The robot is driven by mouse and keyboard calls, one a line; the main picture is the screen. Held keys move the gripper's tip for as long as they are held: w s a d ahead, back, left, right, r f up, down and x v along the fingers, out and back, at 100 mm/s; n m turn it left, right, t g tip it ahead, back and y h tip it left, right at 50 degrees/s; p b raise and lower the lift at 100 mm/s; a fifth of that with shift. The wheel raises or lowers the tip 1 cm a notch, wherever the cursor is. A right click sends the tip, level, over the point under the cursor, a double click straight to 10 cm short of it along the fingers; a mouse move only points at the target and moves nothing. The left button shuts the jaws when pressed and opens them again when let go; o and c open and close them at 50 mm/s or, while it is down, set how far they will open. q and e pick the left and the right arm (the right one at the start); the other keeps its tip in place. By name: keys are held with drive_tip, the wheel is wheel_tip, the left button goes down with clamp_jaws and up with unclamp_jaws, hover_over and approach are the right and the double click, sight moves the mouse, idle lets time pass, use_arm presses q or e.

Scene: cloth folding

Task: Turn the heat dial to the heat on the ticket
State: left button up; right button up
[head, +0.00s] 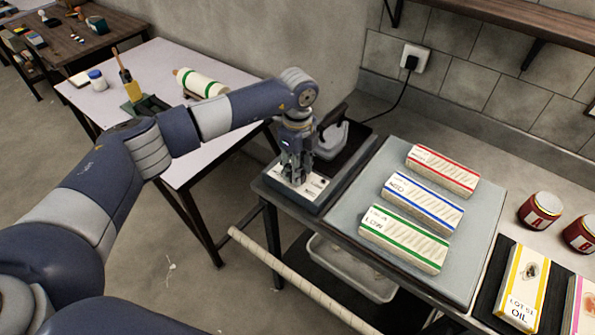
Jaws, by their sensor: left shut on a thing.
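My left gripper (293,178) points down onto the pale, lettered top of a dark control box (318,187) at the left end of the bench. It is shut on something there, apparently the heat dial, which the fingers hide. The dial's setting cannot be read. A dark iron with a grey body (333,142) stands just behind the box. I cannot make out a ticket. My right gripper is not in view.
Striped packs marked LOW (402,238) in green, MED (423,203) in blue and one in red (442,171) lie on a grey board (352,208). Red-brown jars (540,210) and an oil pack (524,288) are at right. A cord runs to a wall socket (413,58).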

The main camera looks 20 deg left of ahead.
use_arm(q)
drive_tip(key=m+b, duration=0.3)
drive_tip(key=m, duration=0.1)
drive_tip(key=shift+f+m, duration=0.15)
drive_tip(key=shift+m, duration=0.15)
drive_tip(key=m+b, duration=0.3)
drive_tip(key=m, duration=0.1)
drive_tip(key=shift+m, duration=0.3)
drive_tip(key=m+b, duration=0.2)
drive_tip(key=m, duration=0.2)
drive_tip(key=shift+m+b, duration=0.3)
drive_tip(key=shift+b, duration=0.1)
drive_tip(key=m+b, duration=0.2)
drive_tip(key=m, duration=0.2)
drive_tip(key=m+b, duration=0.1)
drive_tip(key=m, duration=0.4)
drive_tip(key=shift+b, duration=0.3)
drive_tip(key=m+b, duration=0.1)
drive_tip(key=m, duration=0.9)
drive_tip(key=shift+b, duration=0.4)
drive_tip(key=m, duration=0.5)
drive_tip(key=shift+r, duration=0.2)
